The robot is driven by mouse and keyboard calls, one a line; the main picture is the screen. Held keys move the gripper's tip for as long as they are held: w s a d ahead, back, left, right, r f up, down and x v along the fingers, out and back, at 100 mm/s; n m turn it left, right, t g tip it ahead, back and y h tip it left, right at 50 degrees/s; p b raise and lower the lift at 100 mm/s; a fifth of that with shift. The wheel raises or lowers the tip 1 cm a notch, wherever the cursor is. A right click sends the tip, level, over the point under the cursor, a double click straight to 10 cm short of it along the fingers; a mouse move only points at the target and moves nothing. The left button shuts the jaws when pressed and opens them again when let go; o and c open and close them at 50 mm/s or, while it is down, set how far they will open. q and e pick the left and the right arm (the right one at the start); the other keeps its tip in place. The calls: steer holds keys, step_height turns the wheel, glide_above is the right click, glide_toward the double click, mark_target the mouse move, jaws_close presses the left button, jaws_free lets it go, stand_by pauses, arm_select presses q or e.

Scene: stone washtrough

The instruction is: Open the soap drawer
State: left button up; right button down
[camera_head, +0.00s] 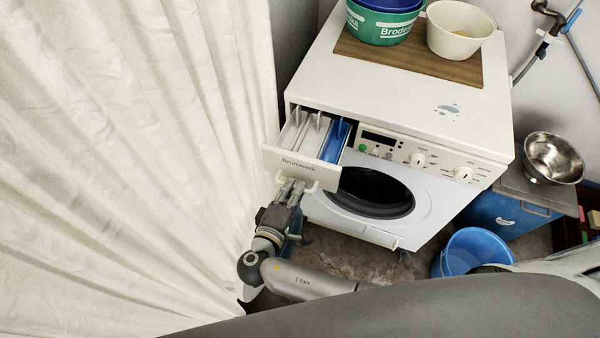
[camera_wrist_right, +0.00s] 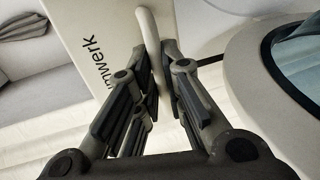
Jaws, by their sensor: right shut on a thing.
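The soap drawer (camera_head: 298,166) of the white washing machine (camera_head: 385,104) stands pulled out at the machine's upper left. Its white compartments and a blue section show from above. My right gripper (camera_head: 293,187) is at the lower edge of the drawer front, shut on the drawer's handle. In the right wrist view the curved white handle (camera_wrist_right: 149,36) runs between the two fingers of my right gripper (camera_wrist_right: 162,80), beside the lettered drawer front (camera_wrist_right: 100,35). My left gripper is not in view.
A cream curtain (camera_head: 120,150) hangs close to the left of the drawer and my right arm. The round machine door (camera_head: 372,193) is below and right of the drawer. A blue bucket (camera_head: 464,252) stands on the floor at the right. Tubs (camera_head: 460,30) sit on a board on top.

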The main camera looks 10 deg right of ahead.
steer(key=shift+v, duration=0.9)
steer(key=shift+f, duration=0.25)
steer(key=c, duration=1.5)
jaws_free()
steer(key=v, duration=1.2)
steer(key=shift+r, duration=0.1)
